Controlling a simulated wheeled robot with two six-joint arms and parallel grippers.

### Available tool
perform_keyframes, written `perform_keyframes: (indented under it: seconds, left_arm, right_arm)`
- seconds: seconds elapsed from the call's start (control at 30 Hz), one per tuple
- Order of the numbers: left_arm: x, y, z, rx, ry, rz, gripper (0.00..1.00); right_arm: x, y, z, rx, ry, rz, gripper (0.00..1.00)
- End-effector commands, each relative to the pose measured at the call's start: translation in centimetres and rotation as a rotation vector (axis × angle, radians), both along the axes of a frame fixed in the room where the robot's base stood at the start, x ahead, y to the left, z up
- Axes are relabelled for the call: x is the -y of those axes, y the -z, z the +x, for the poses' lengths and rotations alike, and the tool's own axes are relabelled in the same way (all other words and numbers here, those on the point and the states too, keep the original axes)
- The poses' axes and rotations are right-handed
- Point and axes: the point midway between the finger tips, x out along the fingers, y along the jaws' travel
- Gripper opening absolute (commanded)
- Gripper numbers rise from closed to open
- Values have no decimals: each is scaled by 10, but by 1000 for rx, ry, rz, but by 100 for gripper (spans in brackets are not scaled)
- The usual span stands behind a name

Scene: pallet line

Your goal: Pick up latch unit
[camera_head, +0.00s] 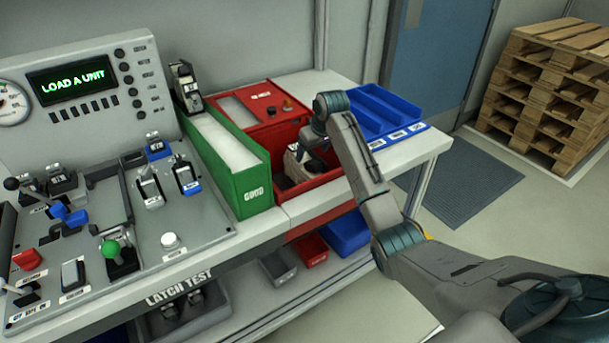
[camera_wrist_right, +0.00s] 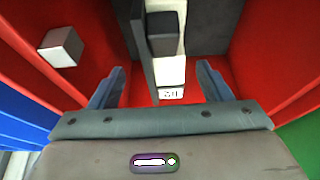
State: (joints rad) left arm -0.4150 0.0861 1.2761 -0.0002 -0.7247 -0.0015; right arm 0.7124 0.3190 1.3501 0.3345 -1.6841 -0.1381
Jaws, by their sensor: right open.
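A latch unit (camera_head: 299,168) with pale and dark parts sits in the open front part of the red bin (camera_head: 318,194). My right gripper (camera_head: 312,143) is over it in the head view and hides part of it. In the right wrist view my open right gripper (camera_wrist_right: 160,82) has one finger on each side of the unit (camera_wrist_right: 172,68), which shows a dark plate, a pale body and a small label. I cannot tell whether the fingers touch it. My left gripper is not in view.
A green box (camera_head: 252,190) marked GOOD stands left of the red bin, with another dark unit (camera_head: 186,88) at its back end. Blue trays (camera_head: 385,112) lie to the right. The test panel (camera_head: 95,190) reads LOAD A UNIT. A small grey block (camera_wrist_right: 60,47) shows in the wrist view.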

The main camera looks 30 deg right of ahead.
Motion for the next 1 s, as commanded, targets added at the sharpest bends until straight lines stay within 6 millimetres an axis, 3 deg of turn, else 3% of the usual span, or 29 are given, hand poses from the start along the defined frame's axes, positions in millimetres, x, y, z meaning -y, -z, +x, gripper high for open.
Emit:
perform_keyframes:
  seconds: [0.6,0.87,1.0]
  left_arm:
    - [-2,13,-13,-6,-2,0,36]
    - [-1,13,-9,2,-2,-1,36]
    - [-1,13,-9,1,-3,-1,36]
  right_arm:
    - [-10,59,33,0,1,0,72]
    - [-10,61,34,1,0,-1,72]
    - [-10,61,34,1,0,-1,44]
